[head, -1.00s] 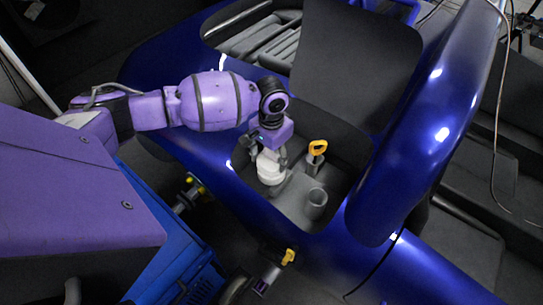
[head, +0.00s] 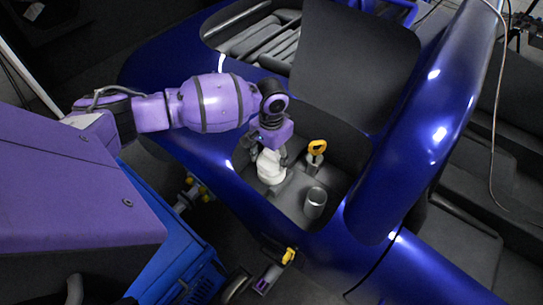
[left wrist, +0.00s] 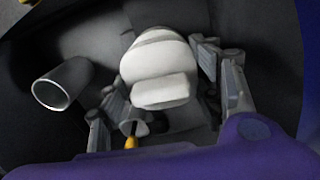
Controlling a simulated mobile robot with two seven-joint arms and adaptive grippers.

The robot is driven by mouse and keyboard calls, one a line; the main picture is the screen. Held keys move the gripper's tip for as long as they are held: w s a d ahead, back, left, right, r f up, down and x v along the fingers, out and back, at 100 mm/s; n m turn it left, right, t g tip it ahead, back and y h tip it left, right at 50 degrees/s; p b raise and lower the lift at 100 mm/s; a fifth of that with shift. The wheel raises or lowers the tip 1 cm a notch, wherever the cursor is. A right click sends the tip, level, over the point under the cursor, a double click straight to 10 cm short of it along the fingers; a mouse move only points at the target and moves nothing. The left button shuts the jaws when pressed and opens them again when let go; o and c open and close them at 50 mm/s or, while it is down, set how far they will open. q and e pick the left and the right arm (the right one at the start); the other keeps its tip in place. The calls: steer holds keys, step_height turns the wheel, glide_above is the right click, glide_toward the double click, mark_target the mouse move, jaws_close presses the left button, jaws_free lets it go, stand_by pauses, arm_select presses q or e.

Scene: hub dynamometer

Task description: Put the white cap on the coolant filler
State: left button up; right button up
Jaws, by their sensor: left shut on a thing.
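The white cap (head: 270,160) is between the fingers of my left gripper (head: 268,153), over the left part of the recess in the blue body. In the left wrist view my left gripper (left wrist: 170,98) is shut on the cap's raised grip (left wrist: 165,90), one finger on each side. A pale round part (head: 271,176) shows directly under the cap and looks like the filler neck. The cap looks upright and in line with it. I cannot tell whether the cap is seated or just above. My right gripper is not in view.
An open grey neck (head: 315,203) stands to the right in the recess. A raised dark panel (head: 355,65) is behind the recess. A yellow-tabbed cylinder (head: 272,277) is low in front.

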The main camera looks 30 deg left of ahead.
mark_target(271, 153)
arm_select(q)
steer(key=shift+f, duration=0.6)
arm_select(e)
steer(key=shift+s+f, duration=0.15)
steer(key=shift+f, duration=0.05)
arm_select(q)
steer(key=o, duration=0.9)
steer(key=shift+w+r+p, duration=0.1)
steer(key=shift+r+p, duration=0.9)
steer(key=shift+r, duration=0.85)
steer(key=shift+r+p, duration=1)
steer(key=shift+r, duration=0.65)
steer(key=shift+r+p, duration=0.7)
steer(key=shift+r, duration=0.6)
steer(key=shift+r+p, duration=0.4)
steer(key=shift+r, duration=0.45)
steer(key=shift+f, duration=0.15)
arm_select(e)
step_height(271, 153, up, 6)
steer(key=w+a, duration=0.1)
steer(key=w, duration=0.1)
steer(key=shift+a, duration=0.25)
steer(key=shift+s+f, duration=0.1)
